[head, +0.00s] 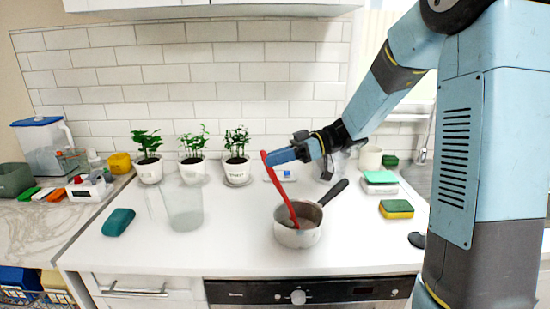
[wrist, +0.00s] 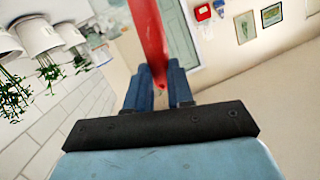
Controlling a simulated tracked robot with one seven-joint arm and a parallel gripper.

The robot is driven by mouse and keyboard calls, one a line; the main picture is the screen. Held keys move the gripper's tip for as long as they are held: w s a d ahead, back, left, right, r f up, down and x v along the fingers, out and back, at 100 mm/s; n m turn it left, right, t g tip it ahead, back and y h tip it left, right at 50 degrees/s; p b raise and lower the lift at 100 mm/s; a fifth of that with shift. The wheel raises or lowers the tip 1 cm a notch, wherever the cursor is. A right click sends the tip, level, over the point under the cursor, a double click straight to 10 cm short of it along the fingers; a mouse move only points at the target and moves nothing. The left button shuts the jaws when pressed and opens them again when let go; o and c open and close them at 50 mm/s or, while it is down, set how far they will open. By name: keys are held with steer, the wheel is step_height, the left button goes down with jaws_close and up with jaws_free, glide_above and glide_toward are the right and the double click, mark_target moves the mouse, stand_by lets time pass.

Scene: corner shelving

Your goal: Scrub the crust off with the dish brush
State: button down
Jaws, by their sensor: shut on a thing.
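A red dish brush (head: 280,190) slants down from my gripper, its lower end inside a small metal saucepan (head: 299,237). The saucepan stands on the white counter, its black handle pointing to the back right. A brown patch shows inside the pan beside the brush's end; I cannot make out the crust clearly. My gripper (head: 270,157) is above and behind the pan, shut on the upper part of the brush handle. In the wrist view the red handle (wrist: 148,40) passes between the two blue fingers of my gripper (wrist: 159,75). The brush head is mostly hidden by the pan wall.
A clear pitcher (head: 184,207) and a teal sponge (head: 118,222) stand left of the pan. Potted plants (head: 237,171) line the back wall. Sponges (head: 396,209) lie at the right. The counter in front of the pitcher is clear.

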steer(key=shift+f, duration=0.25)
stand_by(0.3)
steer(key=shift+s+a, duration=0.25)
steer(key=shift+s, duration=0.2)
steer(key=shift+s+a, duration=0.2)
steer(key=shift+s, duration=0.25)
steer(key=w+d, duration=0.2)
steer(key=d, duration=0.1)
steer(key=shift+w, duration=0.15)
stand_by(0.3)
steer(key=shift+f, duration=0.1)
